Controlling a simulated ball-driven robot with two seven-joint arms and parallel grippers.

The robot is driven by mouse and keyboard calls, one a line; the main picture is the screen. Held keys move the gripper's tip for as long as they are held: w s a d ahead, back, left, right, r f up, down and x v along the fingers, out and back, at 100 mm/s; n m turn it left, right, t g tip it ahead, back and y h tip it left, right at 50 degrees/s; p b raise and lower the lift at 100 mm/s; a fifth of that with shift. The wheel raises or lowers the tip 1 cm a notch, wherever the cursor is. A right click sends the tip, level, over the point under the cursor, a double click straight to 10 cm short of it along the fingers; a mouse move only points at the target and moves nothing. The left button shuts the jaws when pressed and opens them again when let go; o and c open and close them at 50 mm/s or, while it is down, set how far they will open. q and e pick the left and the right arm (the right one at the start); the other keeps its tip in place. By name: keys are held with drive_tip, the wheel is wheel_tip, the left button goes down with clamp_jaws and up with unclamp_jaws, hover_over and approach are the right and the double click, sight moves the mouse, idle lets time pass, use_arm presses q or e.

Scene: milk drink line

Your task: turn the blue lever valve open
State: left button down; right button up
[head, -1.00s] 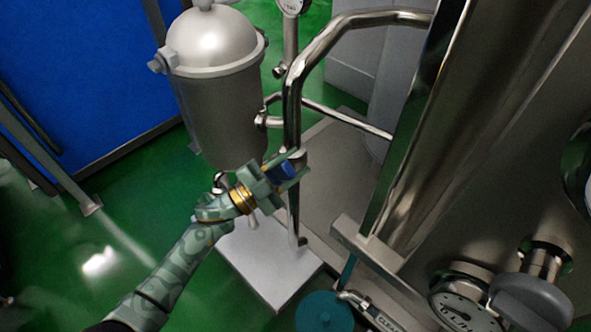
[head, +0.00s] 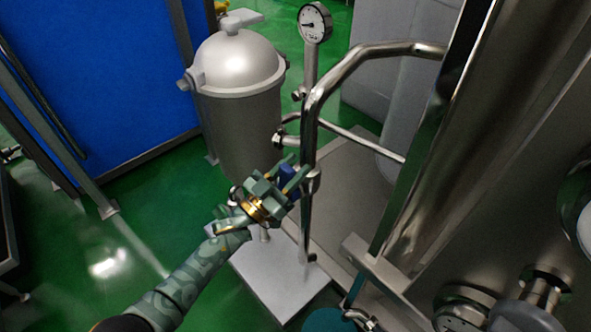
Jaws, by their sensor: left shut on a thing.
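The blue lever valve (head: 288,173) is on the vertical steel pipe (head: 308,135), right of the grey canister. Only a small part of its blue lever shows between the fingers. My left gripper (head: 286,181) reaches in from the lower left and is shut on the blue lever, close against the pipe. The fingers and wrist hide much of the lever and the valve body, so its exact angle is hard to tell. My right gripper is not in view.
A grey lidded canister (head: 238,105) stands just left of the pipe, close to my gripper. A dial gauge (head: 314,23) is above. A large steel tank (head: 500,170) fills the right side. Green floor (head: 150,215) lies open at the left.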

use_arm(q)
drive_tip(key=shift+a+f+n, duration=0.1)
drive_tip(key=shift+f+n, duration=0.05)
drive_tip(key=shift+n, duration=0.15)
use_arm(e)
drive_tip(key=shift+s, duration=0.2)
use_arm(q)
drive_tip(key=c, duration=1)
unclamp_jaws()
drive_tip(key=shift+w, duration=0.1)
drive_tip(key=shift+o, duration=0.2)
drive_tip(key=p+v, duration=0.2)
drive_tip(key=v, duration=1.4)
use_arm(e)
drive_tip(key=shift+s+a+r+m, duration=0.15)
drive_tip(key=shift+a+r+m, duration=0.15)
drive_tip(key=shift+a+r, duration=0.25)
use_arm(q)
drive_tip(key=shift+a+f, duration=0.1)
drive_tip(key=shift+f, duration=0.05)
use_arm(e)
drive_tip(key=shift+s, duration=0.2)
